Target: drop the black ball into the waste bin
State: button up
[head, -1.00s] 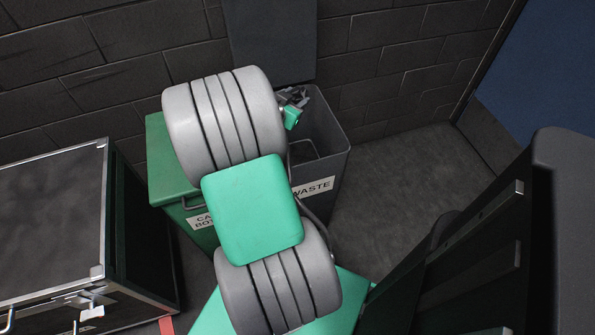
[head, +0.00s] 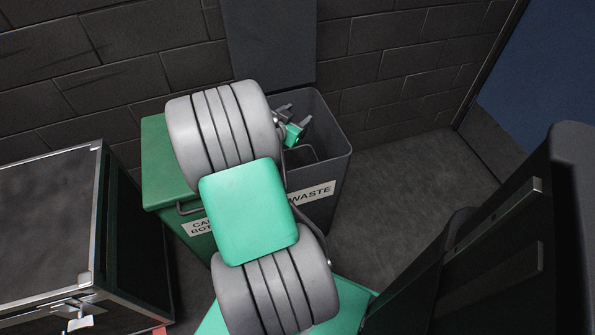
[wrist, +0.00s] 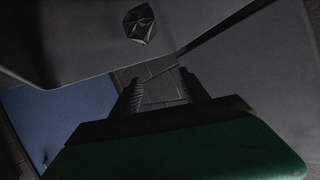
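The waste bin (head: 336,172) is a grey open-topped bin with a white WASTE label, at the centre of the head view behind my arm. My gripper (head: 296,112) is over its opening, fingers spread. In the wrist view the two dark fingers (wrist: 163,82) stand apart with nothing between them. The black ball (wrist: 140,24), dark and faceted like a crumpled lump, shows beyond the fingertips against a grey surface that looks like the bin's inside. I cannot tell whether it is falling or resting. The ball is not seen in the head view.
A green bin (head: 160,165) with a partly hidden label stands against the left side of the waste bin. A black case with metal edges (head: 50,225) is at the left. A dark brick wall (head: 410,60) is behind. Floor (head: 390,200) to the right is clear.

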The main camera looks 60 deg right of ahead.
jog(key=shift+o, duration=1.4)
jog(key=p+v, duration=0.1)
jog(key=v, duration=0.7)
